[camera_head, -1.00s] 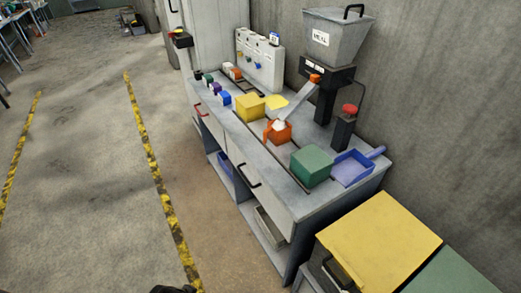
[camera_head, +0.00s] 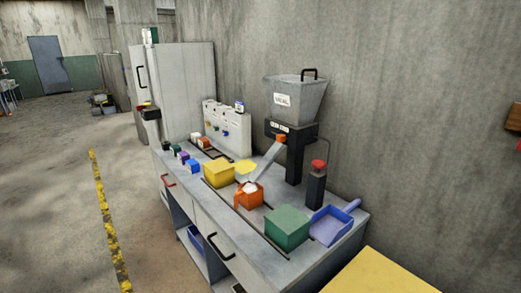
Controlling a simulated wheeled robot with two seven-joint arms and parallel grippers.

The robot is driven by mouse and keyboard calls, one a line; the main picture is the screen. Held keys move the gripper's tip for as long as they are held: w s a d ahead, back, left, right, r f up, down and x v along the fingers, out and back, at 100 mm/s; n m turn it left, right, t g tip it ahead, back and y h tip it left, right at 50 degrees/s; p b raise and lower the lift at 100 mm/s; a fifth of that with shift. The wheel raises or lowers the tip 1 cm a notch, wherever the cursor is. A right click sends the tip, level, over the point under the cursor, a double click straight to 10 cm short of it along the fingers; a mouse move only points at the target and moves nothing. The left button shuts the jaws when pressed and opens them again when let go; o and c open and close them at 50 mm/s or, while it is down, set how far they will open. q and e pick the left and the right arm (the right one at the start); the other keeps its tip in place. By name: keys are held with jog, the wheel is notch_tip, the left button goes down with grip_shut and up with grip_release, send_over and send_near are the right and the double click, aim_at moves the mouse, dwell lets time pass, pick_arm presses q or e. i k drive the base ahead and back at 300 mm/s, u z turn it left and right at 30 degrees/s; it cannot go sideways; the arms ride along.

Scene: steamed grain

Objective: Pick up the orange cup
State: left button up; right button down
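The orange cup (camera_head: 249,196) is a small open container on the grey counter. It stands under the lower end of the grey chute (camera_head: 266,163) of the meal hopper, with pale material showing in its top. A yellow box (camera_head: 218,173) stands to its left and a green box (camera_head: 287,228) to its right. Neither of my grippers shows in the view.
The grey hopper (camera_head: 296,97) marked "MEAL" rises behind the cup. A blue scoop-like tray (camera_head: 331,226) lies right of the green box. Several small coloured blocks line the counter's far left. A yellow surface (camera_head: 376,275) is at the bottom right. The floor left of the counter is clear.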

aim_at(246, 197)
jog(key=u, duration=1.55)
jog(key=i, duration=1)
jog(key=z, duration=1.55)
